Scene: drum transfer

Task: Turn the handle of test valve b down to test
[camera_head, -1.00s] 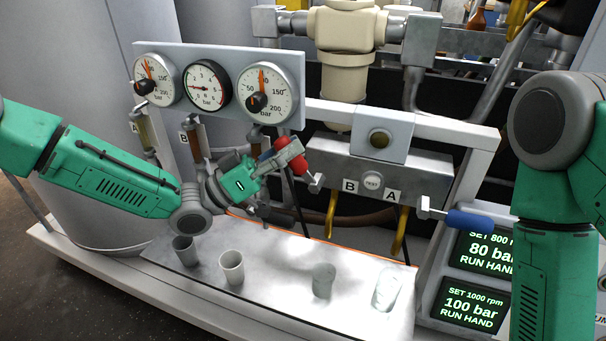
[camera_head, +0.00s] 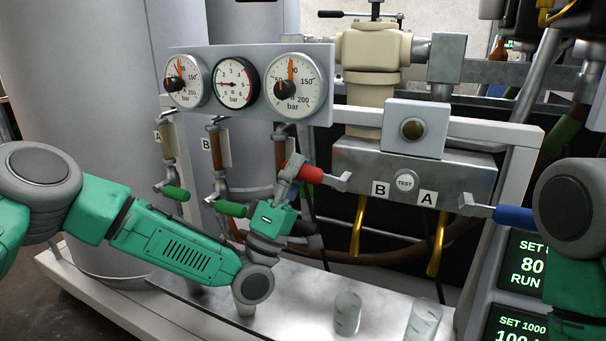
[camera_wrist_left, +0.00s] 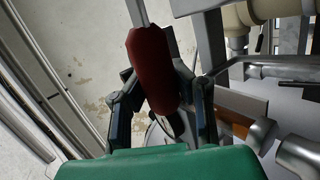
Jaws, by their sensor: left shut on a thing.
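The red handle (camera_head: 309,174) of test valve B sticks out to the left of the grey valve block (camera_head: 440,165), near the label B (camera_head: 380,189). It lies roughly level, its metal lever end on the right. My left gripper (camera_head: 290,172) is at the handle's left part and shut on it. The blue handle (camera_head: 513,216) near label A (camera_head: 427,198) points right. My right arm shows at the right edge; its gripper is out of view.
Three gauges (camera_head: 238,82) are on a panel above my left arm. Green-handled valves (camera_head: 232,209) hang below it. Yellow levers (camera_head: 357,225) hang under the block. Cups (camera_head: 347,313) stand on the tray (camera_head: 300,280) below. Lit displays (camera_head: 525,265) are at the right.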

